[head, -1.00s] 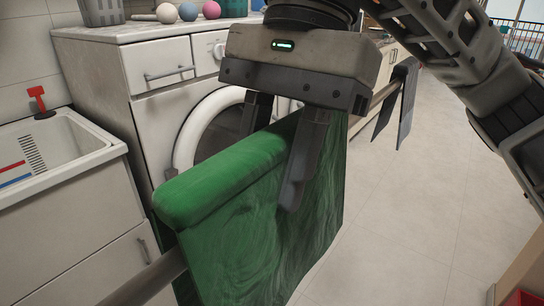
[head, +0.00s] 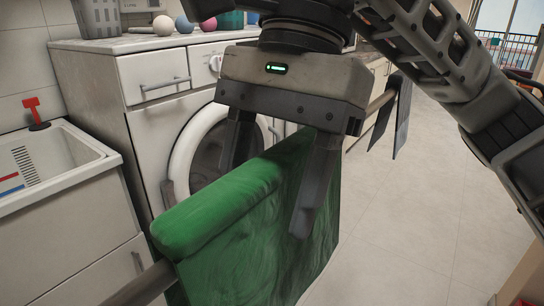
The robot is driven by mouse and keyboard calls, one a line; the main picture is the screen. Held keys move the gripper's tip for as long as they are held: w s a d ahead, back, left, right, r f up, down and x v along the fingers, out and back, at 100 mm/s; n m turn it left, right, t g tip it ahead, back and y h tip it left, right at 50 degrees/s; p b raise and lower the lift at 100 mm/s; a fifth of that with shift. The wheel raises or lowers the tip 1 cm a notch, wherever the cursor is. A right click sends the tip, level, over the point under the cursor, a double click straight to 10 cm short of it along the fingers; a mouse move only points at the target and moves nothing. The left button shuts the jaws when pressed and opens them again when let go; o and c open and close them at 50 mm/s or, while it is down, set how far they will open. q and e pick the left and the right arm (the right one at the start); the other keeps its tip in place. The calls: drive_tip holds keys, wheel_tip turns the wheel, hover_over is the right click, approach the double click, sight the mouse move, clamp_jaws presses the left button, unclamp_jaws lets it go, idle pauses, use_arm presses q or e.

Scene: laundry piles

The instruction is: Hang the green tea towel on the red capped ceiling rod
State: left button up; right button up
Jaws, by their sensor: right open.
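The green tea towel (head: 225,250) hangs draped over a grey-brown rod (head: 146,286), with its fold along the top and its near side falling below. The rod runs from the lower left toward the upper right; no red cap shows on it. My right gripper (head: 266,205) is open and straddles the towel's top, one finger in front of the towel and the other behind it. The far side of the towel is hidden. My left gripper is not in view.
A dark grey cloth (head: 392,112) hangs farther along the rod. Balls (head: 163,24) and a grey basket (head: 98,17) sit on top. Floor at right is clear.

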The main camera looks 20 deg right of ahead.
use_arm(q)
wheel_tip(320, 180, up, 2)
drive_tip(key=p, duration=0.5)
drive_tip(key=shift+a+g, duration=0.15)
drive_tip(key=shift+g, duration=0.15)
use_arm(e)
drive_tip(key=v, duration=1.6)
